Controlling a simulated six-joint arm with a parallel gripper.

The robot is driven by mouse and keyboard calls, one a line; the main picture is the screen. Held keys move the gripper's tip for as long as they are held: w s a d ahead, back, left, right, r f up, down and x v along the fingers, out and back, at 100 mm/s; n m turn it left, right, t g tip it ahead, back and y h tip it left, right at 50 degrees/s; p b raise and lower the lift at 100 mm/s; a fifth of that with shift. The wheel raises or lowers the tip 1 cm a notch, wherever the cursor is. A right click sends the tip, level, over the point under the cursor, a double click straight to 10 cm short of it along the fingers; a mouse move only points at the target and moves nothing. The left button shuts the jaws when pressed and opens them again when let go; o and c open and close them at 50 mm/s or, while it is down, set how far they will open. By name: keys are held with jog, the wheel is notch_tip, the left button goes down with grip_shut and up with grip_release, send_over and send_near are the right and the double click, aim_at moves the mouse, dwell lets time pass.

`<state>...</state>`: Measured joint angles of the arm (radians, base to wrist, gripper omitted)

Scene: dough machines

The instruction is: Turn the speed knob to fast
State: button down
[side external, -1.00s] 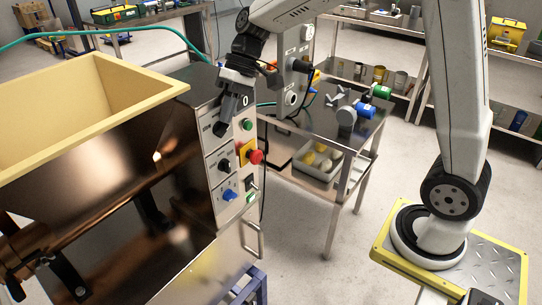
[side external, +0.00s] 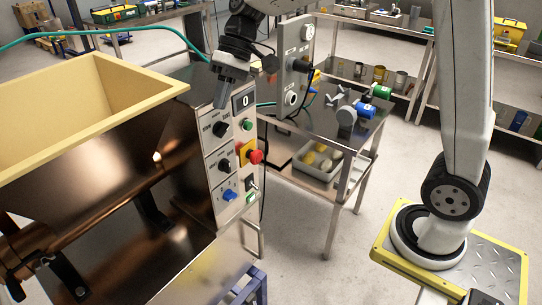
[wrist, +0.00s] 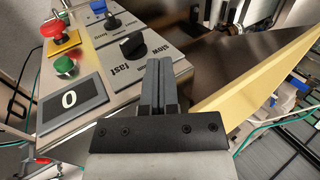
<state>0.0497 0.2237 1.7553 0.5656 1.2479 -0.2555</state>
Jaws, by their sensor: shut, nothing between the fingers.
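The speed knob (side external: 220,129) is the black top knob on the steel control panel. In the wrist view the speed knob (wrist: 133,45) sits beside the printed words "slow" and "fast". I cannot tell for sure which word it points to. My gripper (side external: 219,104) is just above the knob in the side view, its fingers shut and empty, apart from the knob. In the wrist view my gripper (wrist: 160,62) has its fingertips to the lower right of the knob, and the knob is in full view.
The panel also bears a green button (side external: 247,124), a red stop button (side external: 255,157), another black knob (side external: 224,165), a blue knob (side external: 229,194) and a display reading 0 (wrist: 69,100). The yellow-rimmed hopper (side external: 140,92) stands left of the panel. A steel table (side external: 345,160) stands behind right.

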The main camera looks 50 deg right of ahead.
jog(key=d+v, duration=0.1)
jog(key=v, duration=0.9)
jog(key=shift+f, duration=0.25)
jog(key=s+f+t+h, duration=0.1)
jog(key=s+f, duration=0.3)
jog(key=f, duration=0.4)
jog(key=s+f+h, duration=0.3)
jog(key=s+f, duration=0.2)
jog(key=f, duration=0.3)
jog(key=s+f+t+h, duration=0.1)
jog(key=s+f+h, duration=0.1)
jog(key=s+f, duration=0.3)
notch_tip(320, 180, down, 4)
jog(key=shift+s+d+r+t, duration=0.1)
jog(key=shift+s+d+t, duration=0.05)
jog(key=shift+d+t, duration=0.2)
